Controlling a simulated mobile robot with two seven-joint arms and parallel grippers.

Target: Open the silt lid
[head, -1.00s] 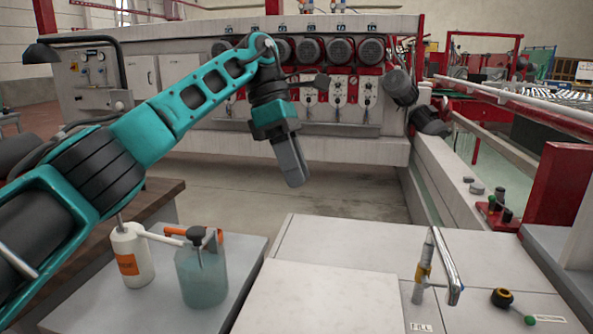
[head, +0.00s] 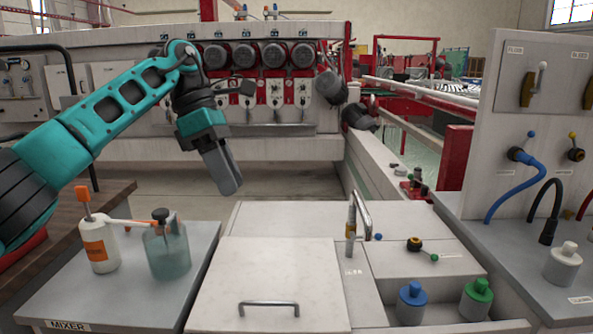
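A pale flat square lid (head: 265,263) with a grey bar handle (head: 268,306) near its front edge lies in the top of the white tank (head: 290,218) in front of me. It looks closed and flush; I read no label on it, so I cannot confirm it is the silt lid. My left gripper (head: 231,189) hangs in the air above and beyond the tank's back left corner, pointing down, apart from the lid and handle. Its fingers are seen side-on and their gap does not show. My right gripper is not in view.
A side table marked MIXER (head: 120,295) holds a white bottle (head: 98,247) and a glass jar (head: 167,252) left of the tank. A metal tap (head: 352,225) rises behind the lid's right corner. Blue (head: 411,302) and green (head: 476,298) bottles stand right. A panel with hoses (head: 550,120) is at right.

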